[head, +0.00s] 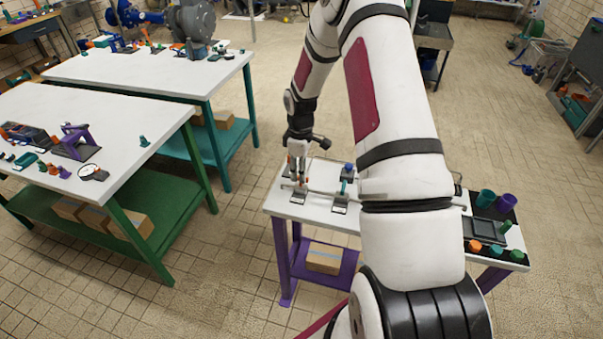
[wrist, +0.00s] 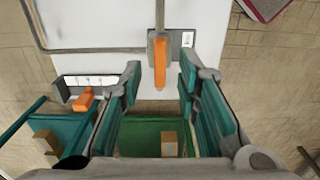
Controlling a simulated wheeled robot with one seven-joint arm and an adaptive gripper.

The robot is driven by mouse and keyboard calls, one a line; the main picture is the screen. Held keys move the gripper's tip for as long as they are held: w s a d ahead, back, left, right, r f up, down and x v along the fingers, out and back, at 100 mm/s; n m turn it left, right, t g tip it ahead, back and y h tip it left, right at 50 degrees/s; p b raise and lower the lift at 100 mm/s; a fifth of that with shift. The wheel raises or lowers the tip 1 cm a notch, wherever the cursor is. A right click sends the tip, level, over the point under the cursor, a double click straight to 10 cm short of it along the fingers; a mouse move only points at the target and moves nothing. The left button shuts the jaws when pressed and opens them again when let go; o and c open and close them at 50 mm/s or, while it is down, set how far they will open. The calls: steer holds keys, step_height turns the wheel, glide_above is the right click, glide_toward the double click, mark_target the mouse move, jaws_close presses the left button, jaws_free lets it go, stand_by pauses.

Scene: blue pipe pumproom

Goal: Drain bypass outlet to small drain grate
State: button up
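In the head view, a thin grey pipe (head: 322,193) runs across the white top of a small purple-legged bench, on small mounts. A blue-topped fitting (head: 348,170) stands on it. My gripper (head: 298,172) points down over the bench's left end. In the wrist view my gripper (wrist: 160,85) is open, with teal finger pads. An orange lever (wrist: 160,62) lies in line with the gap between the fingers, joined to a grey pipe (wrist: 160,14); I cannot tell how deep it sits. A second orange piece (wrist: 83,101) lies left. I cannot identify the outlet or grate for certain.
A dark framed panel (head: 484,230), teal cup (head: 485,198), purple cup (head: 506,202) and small coloured caps (head: 474,246) are at the bench's right end. My arm hides its middle.

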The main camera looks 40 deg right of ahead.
steer(key=shift+f, duration=0.85)
steer(key=shift+c, duration=0.2)
jaws_close()
